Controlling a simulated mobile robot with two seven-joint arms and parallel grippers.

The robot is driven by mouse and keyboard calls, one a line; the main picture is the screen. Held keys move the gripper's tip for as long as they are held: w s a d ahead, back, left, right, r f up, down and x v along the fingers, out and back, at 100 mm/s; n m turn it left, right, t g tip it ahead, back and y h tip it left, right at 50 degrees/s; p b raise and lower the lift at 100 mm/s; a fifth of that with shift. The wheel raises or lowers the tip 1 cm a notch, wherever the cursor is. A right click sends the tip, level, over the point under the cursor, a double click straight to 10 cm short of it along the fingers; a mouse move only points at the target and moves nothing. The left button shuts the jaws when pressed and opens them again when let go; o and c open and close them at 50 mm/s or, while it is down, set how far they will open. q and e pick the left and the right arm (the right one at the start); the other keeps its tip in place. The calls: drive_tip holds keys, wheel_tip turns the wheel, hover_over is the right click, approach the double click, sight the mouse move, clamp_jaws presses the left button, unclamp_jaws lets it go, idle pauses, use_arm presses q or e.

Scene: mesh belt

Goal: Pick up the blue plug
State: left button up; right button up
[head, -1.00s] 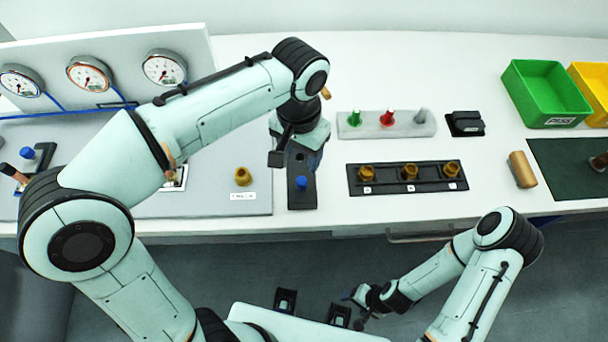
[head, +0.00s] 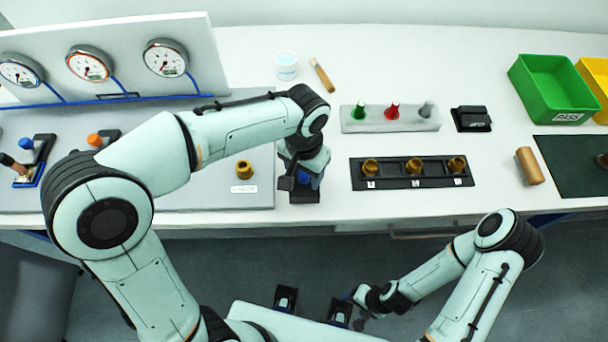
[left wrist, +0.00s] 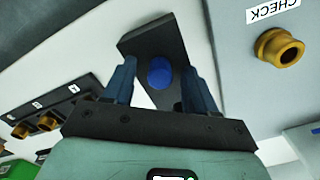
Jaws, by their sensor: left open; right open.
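The blue plug (left wrist: 160,72) stands in a dark block (left wrist: 150,38), seen from above in the left wrist view. My left gripper (left wrist: 158,74) is open, with one finger on each side of the plug in that view. I cannot tell whether the fingers touch it or how far above it they are. In the head view my left gripper (head: 303,182) is over the same dark block (head: 304,197) and mostly hides the plug. My right gripper (head: 354,304) is open and empty, low in front of the bench.
A brass socket (head: 244,169) sits on the grey panel left of the block. A black rack (head: 412,182) with brass sockets is to the right. Behind it is a grey holder (head: 390,126) with green, red and grey plugs. Another blue knob (head: 25,144) is at the far left.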

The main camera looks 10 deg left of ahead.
use_arm(q)
clamp_jaws()
drive_tip(key=shift+r, duration=0.15)
